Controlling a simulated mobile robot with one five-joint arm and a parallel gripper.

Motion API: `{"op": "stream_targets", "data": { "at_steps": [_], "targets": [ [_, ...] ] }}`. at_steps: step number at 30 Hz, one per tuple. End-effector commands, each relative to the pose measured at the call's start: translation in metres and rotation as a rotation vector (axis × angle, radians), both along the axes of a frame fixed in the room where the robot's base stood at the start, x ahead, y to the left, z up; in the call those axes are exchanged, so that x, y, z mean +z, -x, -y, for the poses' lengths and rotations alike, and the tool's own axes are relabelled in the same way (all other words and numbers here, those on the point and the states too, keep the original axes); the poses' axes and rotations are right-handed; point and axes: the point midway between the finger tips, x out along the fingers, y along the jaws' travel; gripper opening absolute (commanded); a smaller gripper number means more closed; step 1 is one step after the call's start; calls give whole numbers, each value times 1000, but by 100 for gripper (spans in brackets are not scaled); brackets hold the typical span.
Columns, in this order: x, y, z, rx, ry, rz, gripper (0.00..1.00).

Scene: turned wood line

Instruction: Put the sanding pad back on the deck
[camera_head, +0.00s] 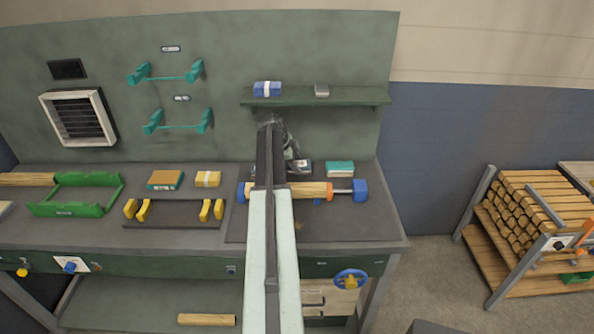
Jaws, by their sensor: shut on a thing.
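My gripper (297,160) is over the back right of the workbench, at the far end of my arm, which hides part of it. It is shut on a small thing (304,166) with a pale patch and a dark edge. Most of that thing is hidden, and I cannot tell for sure that it is the sanding pad. A teal-and-white block (340,168) lies just right of the gripper, apart from it. The bench top (350,222) is dark grey; I cannot tell which part is called the deck.
A lathe-like spindle with a blue end (360,190) lies below the gripper. A shelf (345,96) above carries a blue block (267,89) and a grey block (321,90).

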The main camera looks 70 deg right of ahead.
Motion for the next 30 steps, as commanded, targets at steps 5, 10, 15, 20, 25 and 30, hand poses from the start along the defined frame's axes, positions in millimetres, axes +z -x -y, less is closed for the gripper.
{"op": "stream_targets", "data": {
  "at_steps": [5, 10, 15, 20, 25, 30],
  "targets": [
    [-11, -5, 14, -2, -66, -26, 20],
    [-12, -8, 21, -2, -220, -86, 20],
    [-29, -6, 17, 0, -283, -111, 20],
    [-30, -5, 16, -1, -281, -110, 20],
    [-29, -5, 17, -1, -280, -109, 20],
    [-33, -5, 17, -2, -280, -109, 58]
  ]
}}
